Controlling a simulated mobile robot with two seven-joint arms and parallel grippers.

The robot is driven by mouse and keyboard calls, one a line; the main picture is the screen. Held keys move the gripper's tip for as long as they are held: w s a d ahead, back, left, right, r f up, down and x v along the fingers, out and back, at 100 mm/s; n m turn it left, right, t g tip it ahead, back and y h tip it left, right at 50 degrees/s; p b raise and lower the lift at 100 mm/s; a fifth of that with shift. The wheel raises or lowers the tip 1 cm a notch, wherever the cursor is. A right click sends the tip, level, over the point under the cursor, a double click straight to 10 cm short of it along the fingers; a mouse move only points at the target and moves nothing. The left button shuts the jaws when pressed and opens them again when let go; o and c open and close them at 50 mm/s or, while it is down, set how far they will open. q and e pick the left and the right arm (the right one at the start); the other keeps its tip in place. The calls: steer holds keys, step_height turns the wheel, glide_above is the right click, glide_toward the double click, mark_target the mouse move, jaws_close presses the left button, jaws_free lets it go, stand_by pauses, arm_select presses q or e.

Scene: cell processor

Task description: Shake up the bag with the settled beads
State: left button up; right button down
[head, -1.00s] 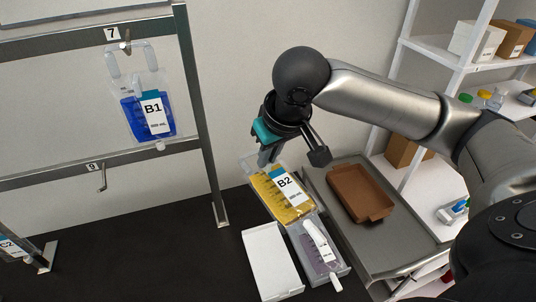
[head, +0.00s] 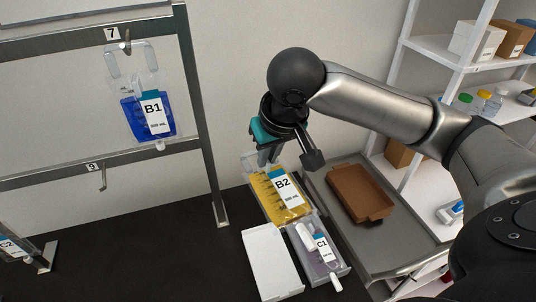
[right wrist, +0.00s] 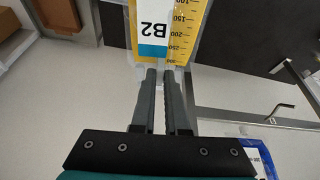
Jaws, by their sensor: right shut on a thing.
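A bag labelled B2 with yellow contents (head: 268,198) hangs below my right gripper (head: 268,158), over the tray area. In the right wrist view the yellow bag (right wrist: 180,28) is at the top, its upper end between the two fingertips (right wrist: 168,72). The right gripper is shut on it. A bag with purple contents labelled C1 (head: 323,262) lies in a clear bin below B2. A bag B1 with blue liquid (head: 135,118) hangs from hook 7 on the rack. Whether beads have settled in any bag is too small to tell. My left gripper is not in view.
A white box (head: 270,262) stands beside the clear bin on the black table (head: 150,255). A brown tray (head: 357,192) sits on a grey cart (head: 412,235) to the right. Hook 9 (head: 102,180) on the metal rack is empty. White shelves stand far right.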

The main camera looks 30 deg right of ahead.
steer(key=m+h, duration=0.1)
steer(key=m, duration=0.4)
steer(key=shift+a+g, duration=0.1)
steer(key=shift+g, duration=0.2)
steer(key=m+h, duration=0.1)
steer(key=m, duration=0.2)
steer(key=shift+g, duration=0.3)
steer(key=n+y, duration=0.1)
steer(key=n, duration=0.5)
steer(key=shift+t, duration=0.4)
steer(key=n, duration=0.2)
steer(key=n+y, duration=0.1)
steer(key=n, duration=0.1)
steer(key=shift+d+y, duration=0.2)
steer(key=shift+y, duration=0.1)
steer(key=shift+n+y, duration=0.5)
steer(key=shift+n, duration=1.2)
steer(key=shift+a, duration=0.15)
